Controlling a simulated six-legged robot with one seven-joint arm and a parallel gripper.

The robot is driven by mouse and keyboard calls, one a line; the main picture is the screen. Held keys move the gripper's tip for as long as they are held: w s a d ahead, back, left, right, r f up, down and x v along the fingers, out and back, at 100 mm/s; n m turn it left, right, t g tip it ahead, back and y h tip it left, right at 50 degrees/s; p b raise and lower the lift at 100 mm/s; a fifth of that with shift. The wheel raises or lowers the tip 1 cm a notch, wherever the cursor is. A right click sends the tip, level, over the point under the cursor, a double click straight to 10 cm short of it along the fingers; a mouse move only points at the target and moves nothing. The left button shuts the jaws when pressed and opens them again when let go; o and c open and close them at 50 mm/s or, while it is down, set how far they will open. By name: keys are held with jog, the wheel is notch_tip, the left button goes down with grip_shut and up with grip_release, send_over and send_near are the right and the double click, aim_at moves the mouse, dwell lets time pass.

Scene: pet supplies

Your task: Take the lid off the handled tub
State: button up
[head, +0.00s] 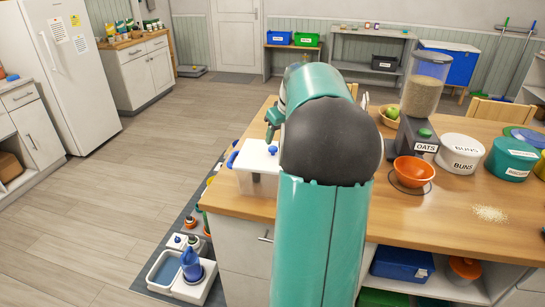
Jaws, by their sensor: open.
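The handled tub (243,183) is white and stands near the left edge of the wooden counter. Its white lid (258,156) is on it, with a small blue knob on top. Blue handle parts show at the tub's left side. My arm hides the tub's right side. My gripper (271,132) is open and points down just above the lid, near the blue knob. My arm partly covers the gripper, and I cannot tell whether a finger touches the knob. Nothing shows between the fingers.
Right of my arm, the counter (440,220) holds an orange bowl (414,170), an oats dispenser (424,95), a fruit bowl (390,117), a white buns tub (460,151) and a teal one (511,160). Low left, pump bottles and a basin (166,268) stand on a mat.

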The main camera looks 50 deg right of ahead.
aim_at(273, 147)
jog(key=x, duration=0.6)
jog(key=shift+w, duration=0.2)
jog(key=c, duration=1)
jog(key=shift+r, duration=0.1)
jog(key=shift+c, duration=0.6)
